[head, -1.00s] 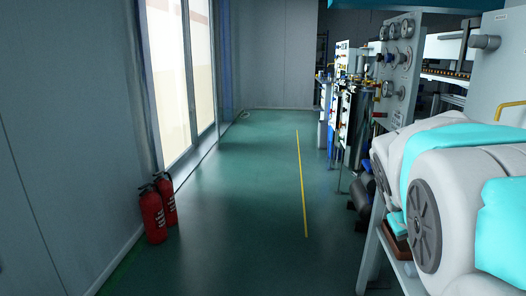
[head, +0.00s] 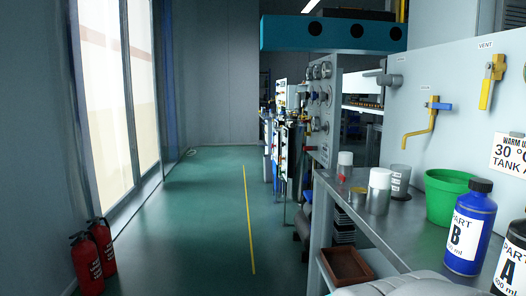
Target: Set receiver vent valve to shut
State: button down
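A yellow lever valve (head: 491,82) is on the grey wall panel at the upper right, under a label that reads VENT. Its lever hangs down, leaning slightly left at the bottom. I cannot tell if this is the receiver vent valve; the word receiver is not readable. Further back, a grey gauge panel (head: 322,100) carries several dials and small valves, too small to read. My gripper is not in view; only a pale part of my arm shows at the bottom right.
Fire extinguishers (head: 88,262) stand at left. The green floor (head: 195,225) is clear.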

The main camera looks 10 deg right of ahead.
aim_at(487, 82)
jog(key=k+z, duration=0.15)
jog(key=z, duration=1.55)
